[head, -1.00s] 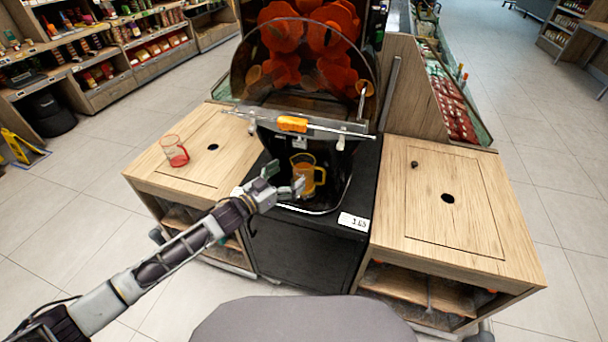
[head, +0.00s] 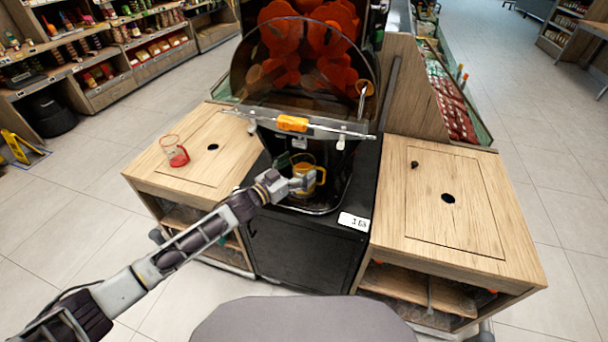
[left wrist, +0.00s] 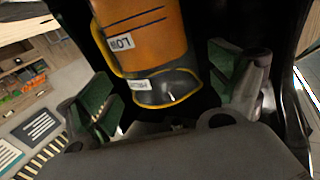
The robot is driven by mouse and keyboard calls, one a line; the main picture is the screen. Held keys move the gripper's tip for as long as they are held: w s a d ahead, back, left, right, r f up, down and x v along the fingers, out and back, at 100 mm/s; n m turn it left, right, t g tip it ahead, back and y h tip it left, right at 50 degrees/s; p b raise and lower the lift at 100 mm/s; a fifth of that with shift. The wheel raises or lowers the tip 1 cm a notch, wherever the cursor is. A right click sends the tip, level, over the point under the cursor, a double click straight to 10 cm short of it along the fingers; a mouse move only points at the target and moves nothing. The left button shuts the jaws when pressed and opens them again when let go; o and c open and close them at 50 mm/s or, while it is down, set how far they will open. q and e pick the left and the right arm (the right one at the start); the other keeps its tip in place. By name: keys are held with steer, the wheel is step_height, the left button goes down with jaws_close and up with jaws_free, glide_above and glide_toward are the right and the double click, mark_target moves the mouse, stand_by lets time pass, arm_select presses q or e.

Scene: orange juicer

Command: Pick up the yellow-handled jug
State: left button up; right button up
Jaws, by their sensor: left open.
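The yellow-handled jug (head: 303,172) stands under the juicer's spout, with orange liquid inside and its handle on the right in the head view. In the left wrist view the jug (left wrist: 148,45) is close, with a yellow rim line, and sits between the two green finger pads. My left gripper (head: 292,184) is open at the front of the jug; it shows in the left wrist view (left wrist: 165,95) with a finger on each side. I cannot tell whether the fingers touch the jug. My right gripper is not in view.
A red-handled jug (head: 174,151) stands on the left wooden counter (head: 215,135). The juicer's clear cover (head: 305,75) hangs above the jug bay. The right wooden counter (head: 425,210) is mostly clear.

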arm_select(q)
steer(key=shift+w+d, duration=0.3)
steer(key=shift+c, duration=0.4)
steer(key=shift+r, duration=0.1)
steer(key=c, duration=1.5)
steer(key=shift+o, duration=0.2)
steer(key=shift+r, duration=0.15)
